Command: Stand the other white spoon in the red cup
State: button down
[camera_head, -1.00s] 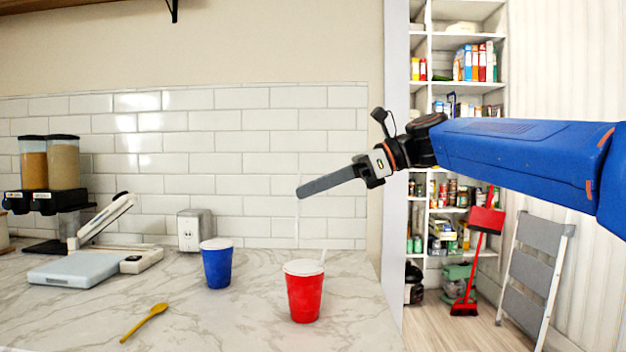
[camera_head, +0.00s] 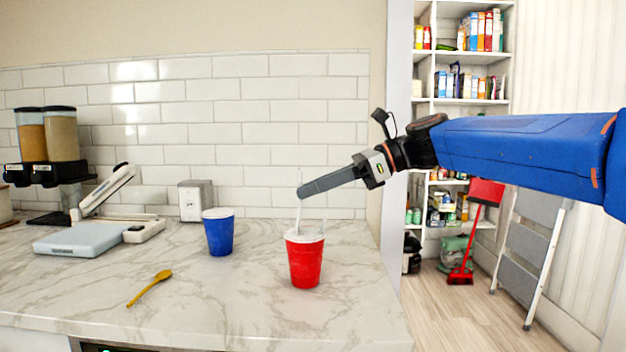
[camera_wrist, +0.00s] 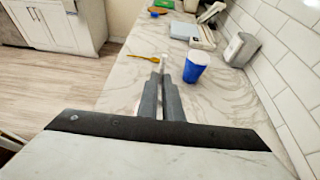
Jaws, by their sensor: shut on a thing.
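The red cup (camera_head: 305,265) stands upright on the marble counter in the head view. One white spoon (camera_head: 322,227) stands in it, its handle showing at the right of the rim. My gripper (camera_head: 300,191) is above the cup's left side, shut on the other white spoon (camera_head: 298,212). This spoon hangs near-vertical, and its lower end reaches the cup's rim; I cannot tell whether it is inside. In the wrist view, my gripper (camera_wrist: 161,78) shows with a bit of the held spoon (camera_wrist: 162,62) beyond the fingertips. The red cup is not visible there.
A blue cup (camera_head: 219,233) stands left of the red cup. A yellow spoon (camera_head: 150,287) lies on the counter (camera_head: 220,305) near the front. A scale (camera_head: 85,240) and dispensers (camera_head: 48,148) stand further left. The tiled wall (camera_head: 240,130) is behind.

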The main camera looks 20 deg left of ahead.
jog(key=shift+f, duration=1.6)
jog(key=c, duration=1.8)
grip_release()
jog(key=shift+c, duration=0.2)
jog(key=v, duration=1.7)
jog(key=shift+d, duration=0.2)
